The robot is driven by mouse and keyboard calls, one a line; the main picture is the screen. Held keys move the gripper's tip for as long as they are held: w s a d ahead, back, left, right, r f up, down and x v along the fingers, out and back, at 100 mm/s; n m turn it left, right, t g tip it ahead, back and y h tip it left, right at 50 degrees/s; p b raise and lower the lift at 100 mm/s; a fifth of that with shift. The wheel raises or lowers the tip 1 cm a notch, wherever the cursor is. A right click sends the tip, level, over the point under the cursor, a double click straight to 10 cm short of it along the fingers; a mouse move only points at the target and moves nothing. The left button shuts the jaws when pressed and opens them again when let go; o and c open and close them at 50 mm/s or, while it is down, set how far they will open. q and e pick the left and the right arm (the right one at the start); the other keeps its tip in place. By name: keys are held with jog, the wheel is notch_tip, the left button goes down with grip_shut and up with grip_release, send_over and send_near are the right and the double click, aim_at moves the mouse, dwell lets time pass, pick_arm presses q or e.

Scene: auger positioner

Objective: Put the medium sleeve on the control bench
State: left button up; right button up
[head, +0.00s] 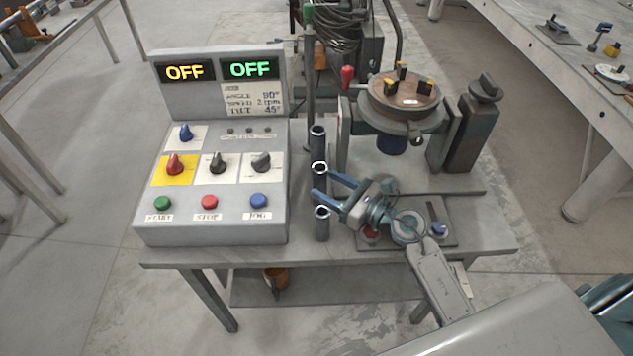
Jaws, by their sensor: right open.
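Three dark tube sleeves stand upright in a row on the control bench (470,236), just right of the control box: a far one (317,145), a middle one (319,167) and a near one (322,228). Their sizes look alike, so I cannot tell which is the medium sleeve. My right gripper (317,184) reaches in from the right, its blue fingers open and pointing left at the middle and near sleeves. The fingers hide part of the middle sleeve; I cannot tell whether they touch it. My left gripper is not in view.
The control box (212,185), with knobs, buttons and two "OFF" displays, fills the bench's left side. The round positioner table (400,103) stands at the back right. A small button plate (447,218) lies under my right arm. Another table (560,80) stands at the right.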

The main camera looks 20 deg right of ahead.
jog(key=b+v, duration=0.1)
jog(key=v, duration=0.4)
jog(key=shift+f, duration=0.2)
jog(key=shift+s+d+b, duration=0.2)
jog(key=shift+s+b, duration=0.1)
jog(key=shift+b, duration=0.05)
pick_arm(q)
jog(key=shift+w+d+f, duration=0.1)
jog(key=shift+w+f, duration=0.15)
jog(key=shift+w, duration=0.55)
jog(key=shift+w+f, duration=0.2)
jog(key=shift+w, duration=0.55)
pick_arm(e)
jog(key=shift+s+d+r, duration=0.2)
jog(key=shift+s+d, duration=0.2)
jog(key=shift+s, duration=0.15)
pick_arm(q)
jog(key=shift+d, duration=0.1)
